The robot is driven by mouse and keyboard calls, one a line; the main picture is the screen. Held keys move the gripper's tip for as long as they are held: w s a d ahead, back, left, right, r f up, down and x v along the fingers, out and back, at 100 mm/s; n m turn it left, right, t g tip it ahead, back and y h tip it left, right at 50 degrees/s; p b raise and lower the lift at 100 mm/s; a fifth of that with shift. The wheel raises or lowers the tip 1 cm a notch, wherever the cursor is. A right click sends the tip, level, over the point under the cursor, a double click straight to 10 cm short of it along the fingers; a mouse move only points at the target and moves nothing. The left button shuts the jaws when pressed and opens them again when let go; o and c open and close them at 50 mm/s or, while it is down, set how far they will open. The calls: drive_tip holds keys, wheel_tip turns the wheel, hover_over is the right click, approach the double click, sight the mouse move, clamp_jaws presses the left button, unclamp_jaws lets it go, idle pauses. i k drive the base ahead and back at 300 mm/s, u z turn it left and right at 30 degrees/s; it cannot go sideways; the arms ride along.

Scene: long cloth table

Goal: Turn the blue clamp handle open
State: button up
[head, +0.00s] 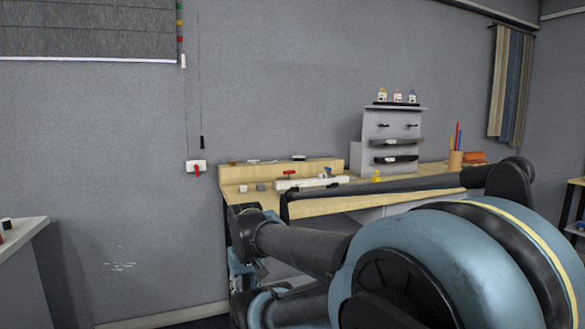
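A small blue handle (328,171) stands on the long wooden table, at the right part of a pale bar (305,184). It is too small here to tell how it is turned. A red handle (289,173) stands to its left on the same bar. I cannot make out my gripper; no fingertips show, and nothing is seen touching the blue handle.
A wooden ledge (285,170) runs along the table's back. A grey drawer unit (391,127) with small bottles on top stands to the right, beside a pen cup (455,161). A white wall box (195,165) with a red lever hangs left of the table.

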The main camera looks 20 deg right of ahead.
sight(328, 169)
drive_tip(key=u, duration=0.6)
drive_tip(key=k, duration=1)
drive_tip(key=z, duration=1.3)
drive_tip(key=i, duration=1)
